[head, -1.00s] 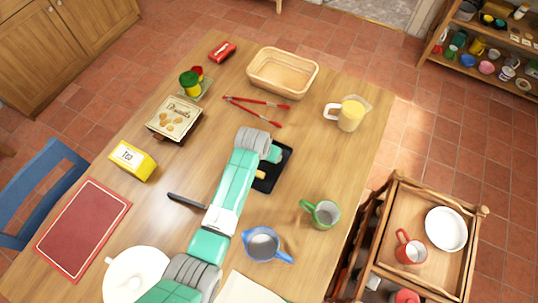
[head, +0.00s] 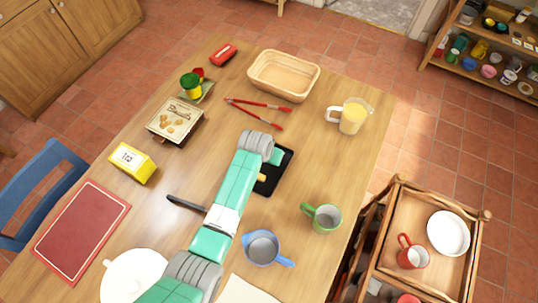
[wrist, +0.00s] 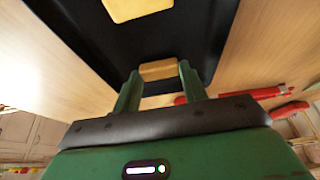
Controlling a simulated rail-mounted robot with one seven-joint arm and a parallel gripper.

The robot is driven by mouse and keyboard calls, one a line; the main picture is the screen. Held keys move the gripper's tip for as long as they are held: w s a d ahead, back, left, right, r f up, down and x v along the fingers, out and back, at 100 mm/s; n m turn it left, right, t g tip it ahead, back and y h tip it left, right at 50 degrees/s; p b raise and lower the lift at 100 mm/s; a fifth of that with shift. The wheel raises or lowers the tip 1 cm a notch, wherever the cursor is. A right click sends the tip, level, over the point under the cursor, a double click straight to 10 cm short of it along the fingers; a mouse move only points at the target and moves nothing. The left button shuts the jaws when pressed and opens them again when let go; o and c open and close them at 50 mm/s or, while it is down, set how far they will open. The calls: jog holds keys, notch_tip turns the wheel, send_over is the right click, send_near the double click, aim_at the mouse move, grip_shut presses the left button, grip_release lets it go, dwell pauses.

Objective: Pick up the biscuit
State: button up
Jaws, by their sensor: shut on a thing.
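A golden-brown block-like biscuit (wrist: 158,70) is between the two green fingers of my gripper (wrist: 160,76) in the wrist view, and the gripper is shut on it. A second golden piece (wrist: 136,8) lies on the black tray (wrist: 90,28) farther off. In the head view my arm reaches over the black tray (head: 284,163), and one golden piece (head: 262,178) shows on it beside the arm. The arm hides the fingers and the held biscuit there. I cannot tell whether the held biscuit is clear of the tray.
Red tongs (head: 255,110) and a wicker basket (head: 283,76) lie behind the tray. A biscuit tin (head: 175,120) and a yellow tea box (head: 132,162) stand left. A juice jug (head: 352,116), green mug (head: 324,217) and blue cup (head: 263,248) stand right and in front.

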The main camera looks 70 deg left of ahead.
notch_tip(320, 180, up, 4)
jog(key=shift+d+f+p, duration=0.1)
jog(key=shift+f+p, duration=0.1)
jog(key=shift+p, duration=0.45)
jog(key=s+d+p, duration=0.1)
jog(key=s+d, duration=0.2)
jog(key=s+d+p, duration=0.1)
jog(key=s+d, duration=0.3)
jog(key=s+d+r+p, duration=0.1)
jog(key=s+d, duration=0.3)
jog(key=shift+s, duration=0.15)
